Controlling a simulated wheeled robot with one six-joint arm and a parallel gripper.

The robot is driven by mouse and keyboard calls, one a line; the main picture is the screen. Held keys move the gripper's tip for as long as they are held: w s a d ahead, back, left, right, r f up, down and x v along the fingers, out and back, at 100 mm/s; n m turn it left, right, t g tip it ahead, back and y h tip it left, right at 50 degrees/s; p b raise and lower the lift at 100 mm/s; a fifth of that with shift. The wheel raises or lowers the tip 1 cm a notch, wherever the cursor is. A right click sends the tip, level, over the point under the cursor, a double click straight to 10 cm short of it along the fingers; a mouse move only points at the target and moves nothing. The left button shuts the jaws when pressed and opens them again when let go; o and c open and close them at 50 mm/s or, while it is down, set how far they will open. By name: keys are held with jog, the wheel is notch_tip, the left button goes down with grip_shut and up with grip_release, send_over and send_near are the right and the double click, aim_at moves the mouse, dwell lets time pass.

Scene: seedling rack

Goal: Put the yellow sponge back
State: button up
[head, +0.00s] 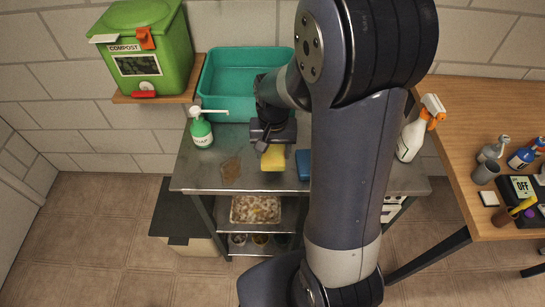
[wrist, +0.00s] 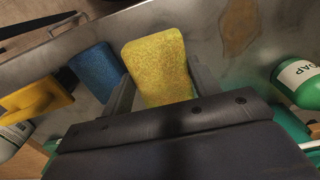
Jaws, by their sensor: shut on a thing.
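The yellow sponge (head: 273,158) is between the fingers of my gripper (head: 273,150), over the metal table (head: 222,150). In the wrist view the yellow sponge (wrist: 158,68) sits between the two fingers of my gripper (wrist: 160,85), which is shut on it. I cannot tell whether the sponge touches the table. A blue sponge (head: 303,164) lies on the table just right of my gripper, partly hidden by my arm. The blue sponge also shows in the wrist view (wrist: 95,68), left of the yellow one.
A green soap bottle (head: 201,131) stands at the table's left, near a brown stain (head: 230,170). A teal basin (head: 230,75) is behind. A white spray bottle (head: 410,138) stands at the right. A yellow-handled tool (wrist: 35,98) shows in the wrist view.

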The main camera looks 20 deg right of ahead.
aim_at(273, 153)
jog(key=shift+f, duration=2.15)
jog(key=shift+f, duration=0.15)
jog(key=o, duration=0.9)
notch_tip(273, 153, up, 12)
jog(key=shift+r, duration=0.2)
jog(key=shift+f, duration=0.1)
